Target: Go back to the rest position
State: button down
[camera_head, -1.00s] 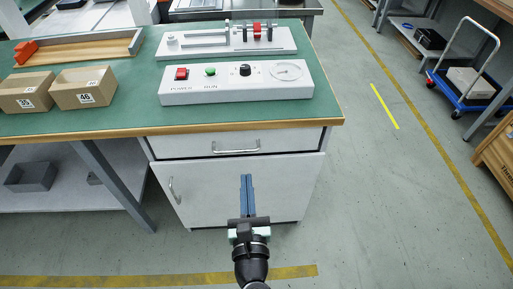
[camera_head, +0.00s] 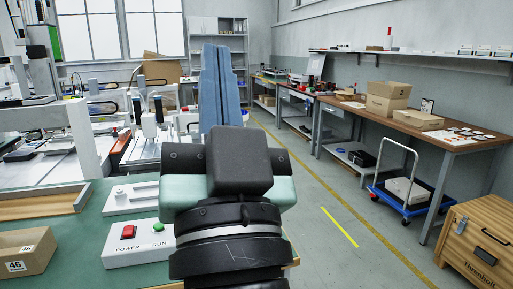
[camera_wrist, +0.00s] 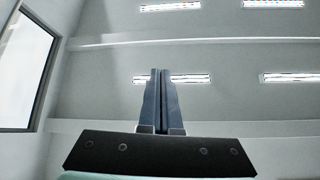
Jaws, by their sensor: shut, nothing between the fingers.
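My gripper (camera_head: 220,88) stands upright in the middle of the head view, its blue fingers together and empty. In the wrist view my gripper (camera_wrist: 162,75) points up at the ceiling lights, with the fingers side by side and nothing between them. My wrist and gripper body hide part of the green workbench (camera_head: 88,228) and much of the white control box (camera_head: 128,247). The red POWER button and green RUN button still show on the box.
A cardboard box marked 46 (camera_head: 28,250) and a wooden tray (camera_head: 40,204) are on the bench at left. At right are a blue trolley (camera_head: 405,196), a wooden crate (camera_head: 478,240) and a long workbench (camera_head: 428,130). The floor aisle between is clear.

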jog(key=s+d+r+t+h+p, duration=0.25)
jog(key=s+d+r+h, duration=0.2)
jog(key=r, duration=0.35)
notch_tip(320, 180, up, 25)
jog(key=a+p, duration=0.1)
jog(key=p, duration=2.5)
jog(key=shift+w+n+g, duration=0.15)
jog(key=shift+n+g, duration=0.15)
jog(key=shift+g, duration=0.05)
jog(key=shift+a+r, duration=0.1)
